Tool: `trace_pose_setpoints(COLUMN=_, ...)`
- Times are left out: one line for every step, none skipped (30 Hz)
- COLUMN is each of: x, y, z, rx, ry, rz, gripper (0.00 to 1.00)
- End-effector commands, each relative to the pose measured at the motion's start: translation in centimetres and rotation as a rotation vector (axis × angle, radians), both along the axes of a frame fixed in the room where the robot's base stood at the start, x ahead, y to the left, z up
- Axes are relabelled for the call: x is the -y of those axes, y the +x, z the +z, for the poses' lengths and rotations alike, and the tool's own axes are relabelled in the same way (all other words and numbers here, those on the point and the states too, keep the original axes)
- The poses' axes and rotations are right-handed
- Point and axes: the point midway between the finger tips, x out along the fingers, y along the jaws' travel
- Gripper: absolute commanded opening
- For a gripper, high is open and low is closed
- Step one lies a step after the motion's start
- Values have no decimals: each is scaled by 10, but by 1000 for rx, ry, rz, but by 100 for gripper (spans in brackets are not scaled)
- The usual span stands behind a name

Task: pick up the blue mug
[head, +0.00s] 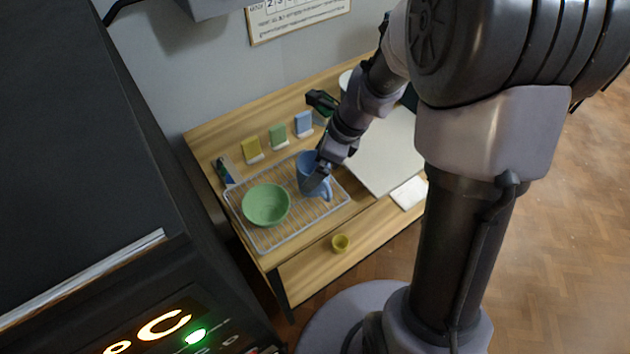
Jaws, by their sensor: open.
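The blue mug (306,168) stands on a wire rack (292,237) on the wooden table, with its handle toward the lower right. My gripper (314,183) is at the mug, reaching down from the upper right and covering part of its near right side. The jaws are open. I cannot tell from this view whether a finger is inside the mug or only in front of it.
A green bowl (266,205) sits on the rack just left of the mug. Yellow, green and blue test tiles (278,136) stand behind. A pale board (385,150) lies to the right. A dark kiln (90,180) fills the left.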

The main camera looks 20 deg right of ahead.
Motion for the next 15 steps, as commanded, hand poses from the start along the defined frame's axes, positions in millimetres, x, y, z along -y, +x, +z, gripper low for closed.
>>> trace_pose_setpoints(x=-2, y=2, z=-15, rx=-3, ry=1, rz=1, gripper=96)
trace_pose_setpoints(x=-3, y=4, z=-21, rx=-2, ry=0, rz=1, gripper=96)
trace_pose_setpoints(x=-6, y=6, z=-30, rx=-2, ry=0, rz=1, gripper=96)
trace_pose_setpoints(x=-8, y=7, z=-35, rx=-3, ry=0, rz=2, gripper=96)
trace_pose_setpoints(x=-10, y=8, z=-39, rx=-3, ry=1, rz=2, gripper=96)
trace_pose_setpoints(x=-11, y=9, z=-41, rx=-2, ry=0, rz=2, gripper=96)
trace_pose_setpoints(x=-11, y=9, z=-41, rx=-1, ry=0, rz=0, gripper=96)
trace_pose_setpoints(x=-11, y=10, z=-40, rx=-1, ry=0, rz=0, gripper=96)
trace_pose_setpoints(x=-11, y=10, z=-39, rx=0, ry=0, rz=0, gripper=96)
trace_pose_setpoints(x=-11, y=10, z=-38, rx=0, ry=0, rz=0, gripper=96)
trace_pose_setpoints(x=-11, y=10, z=-38, rx=0, ry=0, rz=0, gripper=96)
trace_pose_setpoints(x=-11, y=10, z=-38, rx=0, ry=0, rz=0, gripper=92)
trace_pose_setpoints(x=-11, y=10, z=-38, rx=0, ry=0, rz=0, gripper=86)
trace_pose_setpoints(x=-11, y=10, z=-38, rx=0, ry=0, rz=0, gripper=80)
trace_pose_setpoints(x=-11, y=10, z=-38, rx=0, ry=0, rz=0, gripper=72)
